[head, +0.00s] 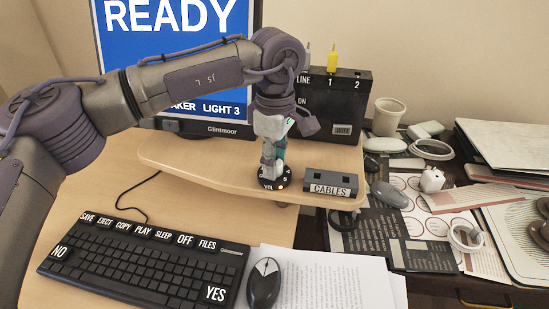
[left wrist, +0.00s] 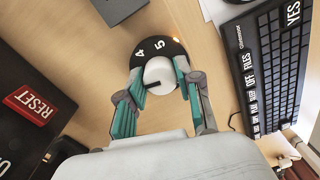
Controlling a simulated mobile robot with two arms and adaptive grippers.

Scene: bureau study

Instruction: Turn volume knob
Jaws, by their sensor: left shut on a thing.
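The volume knob sits on a round black dial base (head: 272,183) marked "VOL" on the raised wooden shelf. In the left wrist view the white knob cap (left wrist: 159,75) shows a dark pointer line, with "4" and "5" on the black dial around it. A small orange light glows at the dial's edge near the "5". My left gripper (head: 272,168) reaches down from above and is shut on the knob; its teal-padded fingers (left wrist: 158,90) stand on both sides of the cap. My right gripper is not in view.
A black "CABLES" box (head: 331,186) stands close right of the dial. Behind are a black switch box (head: 335,105) and a monitor reading "READY" (head: 190,20). A keyboard (head: 140,260), mouse (head: 264,284) and papers lie in front. The right side is cluttered.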

